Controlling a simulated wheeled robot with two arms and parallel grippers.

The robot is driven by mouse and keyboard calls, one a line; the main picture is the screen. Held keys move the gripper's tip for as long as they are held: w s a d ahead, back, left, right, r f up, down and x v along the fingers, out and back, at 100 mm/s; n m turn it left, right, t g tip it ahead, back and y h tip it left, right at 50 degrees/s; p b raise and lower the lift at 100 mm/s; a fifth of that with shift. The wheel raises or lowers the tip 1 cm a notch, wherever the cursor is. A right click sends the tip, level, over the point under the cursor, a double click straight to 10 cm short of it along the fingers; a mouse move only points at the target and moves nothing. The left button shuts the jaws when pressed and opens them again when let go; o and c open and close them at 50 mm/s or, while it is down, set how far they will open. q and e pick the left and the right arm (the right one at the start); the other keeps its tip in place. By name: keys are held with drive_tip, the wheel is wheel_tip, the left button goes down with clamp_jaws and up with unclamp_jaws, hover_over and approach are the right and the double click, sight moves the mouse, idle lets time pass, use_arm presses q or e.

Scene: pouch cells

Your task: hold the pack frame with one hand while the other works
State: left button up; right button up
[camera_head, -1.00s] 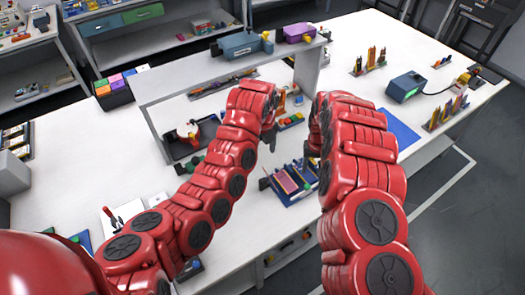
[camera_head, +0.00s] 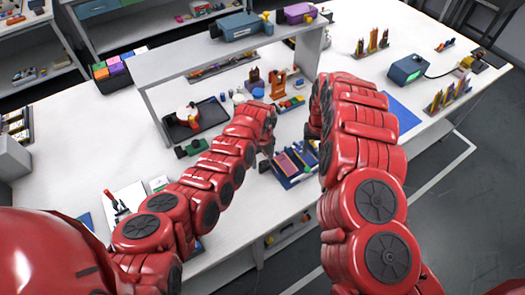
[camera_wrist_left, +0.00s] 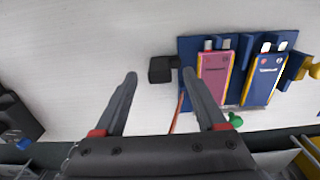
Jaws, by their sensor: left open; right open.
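The blue pack frame (camera_head: 283,181) lies on the white bench between my two arms. In the left wrist view the frame (camera_wrist_left: 232,42) holds a pink pouch cell (camera_wrist_left: 213,78) and a blue pouch cell (camera_wrist_left: 263,80) side by side. A black block (camera_wrist_left: 163,69) sticks out from its left side. My left gripper (camera_wrist_left: 160,85) is open and empty, with the black block just beyond and between its fingertips in the picture. In the head view my left gripper (camera_head: 267,148) is by the frame's left end. My right gripper (camera_head: 312,131) is open above its right end, partly hidden by the arm.
A raised shelf (camera_head: 190,70) stands behind, carrying a blue-grey device (camera_head: 240,25) and a purple one (camera_head: 299,13). A blue mat (camera_head: 403,117) and a grey-blue box (camera_head: 408,70) are on the right. A green part (camera_wrist_left: 235,120) lies near the frame.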

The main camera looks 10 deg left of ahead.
use_arm(q)
drive_tip(key=shift+f, duration=1.3)
clamp_jaws()
use_arm(e)
drive_tip(key=shift+c, duration=0.2)
